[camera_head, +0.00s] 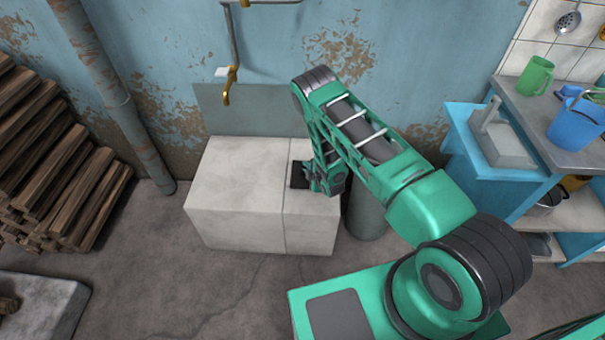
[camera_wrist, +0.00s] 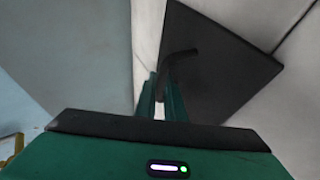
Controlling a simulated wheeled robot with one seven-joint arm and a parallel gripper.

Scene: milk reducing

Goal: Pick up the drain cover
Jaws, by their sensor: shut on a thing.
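The drain cover (camera_wrist: 228,62) is a flat dark square plate with a bent dark handle, seen in the wrist view. My gripper (camera_wrist: 160,98) is shut on the handle, its two green fingers close together at the plate's left part. In the head view, my gripper (camera_head: 318,186) is low over the right part of the pale stone block. A dark square patch (camera_head: 298,175) shows just left of it, partly hidden by my gripper. I cannot tell whether the cover rests on the block or is raised.
The pale stone block (camera_head: 235,185) stands against the blue wall, below a brass tap (camera_head: 227,92). A grey cylinder (camera_head: 366,215) stands close to its right. Stacked wood (camera_head: 55,150) is at left, a blue counter (camera_head: 500,150) at right.

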